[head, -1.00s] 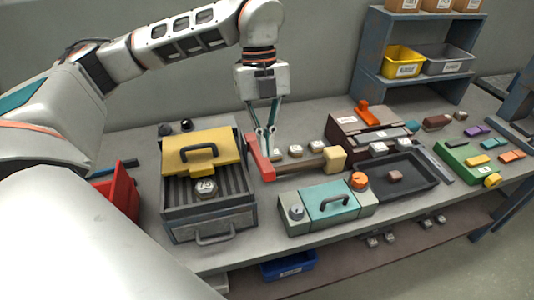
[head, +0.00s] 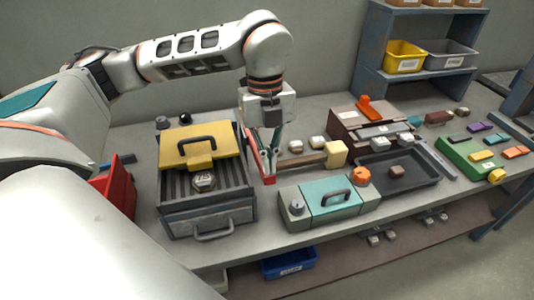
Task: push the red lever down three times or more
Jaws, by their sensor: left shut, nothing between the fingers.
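A long narrow red bar (head: 269,179) lies beside the yellow-lidded box, just left of a wooden-handled mallet. It is the red lever-like part closest to my gripper. My left gripper (head: 271,167) is shut and empty, pointing down close over the bar's near half. The fingers cover part of the bar, and I cannot tell whether they touch it. A separate orange-red lever (head: 370,107) stands up on the brown machine (head: 362,124) at the back right, away from the gripper. My right gripper is not in view.
The mallet (head: 336,153) lies right of the gripper, with pale cubes (head: 317,143) behind it. The yellow-lidded box (head: 200,147) is on the left. A teal-lidded box (head: 331,199) is in front. A dark tray (head: 424,168) and green block (head: 461,152) are right.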

